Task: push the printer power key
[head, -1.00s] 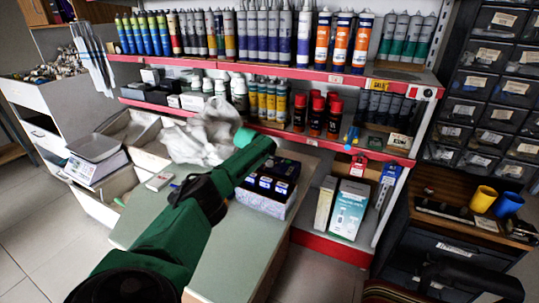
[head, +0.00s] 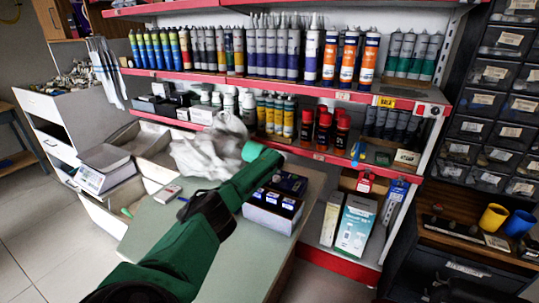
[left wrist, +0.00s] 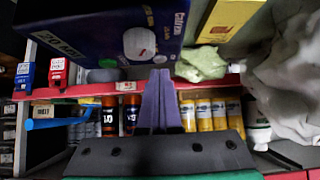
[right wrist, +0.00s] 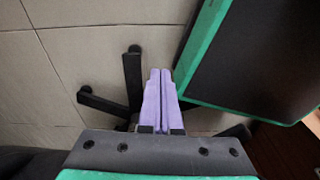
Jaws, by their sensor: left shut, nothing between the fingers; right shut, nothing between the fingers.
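I cannot make out a printer or its power key with certainty. A white box-shaped thing with a grey top (head: 103,168) stands at the left in the head view, and I cannot tell what it is. A red switch-like piece on a white plate (head: 421,109) sits at the right end of the shelf edge. My left arm reaches over the counter in the head view, its fingertips hidden there. In the left wrist view my left gripper (left wrist: 157,95) is shut and empty, facing the shelves. In the right wrist view my right gripper (right wrist: 160,88) is shut and empty above the floor.
The counter (head: 165,240) has a box with dark blue packs (head: 272,210) near my left arm. A crumpled pale bag (head: 205,150) lies behind. Red-edged shelves hold tubes and cans (head: 325,130). Dark chair-like legs (right wrist: 130,85) stand on the tiled floor.

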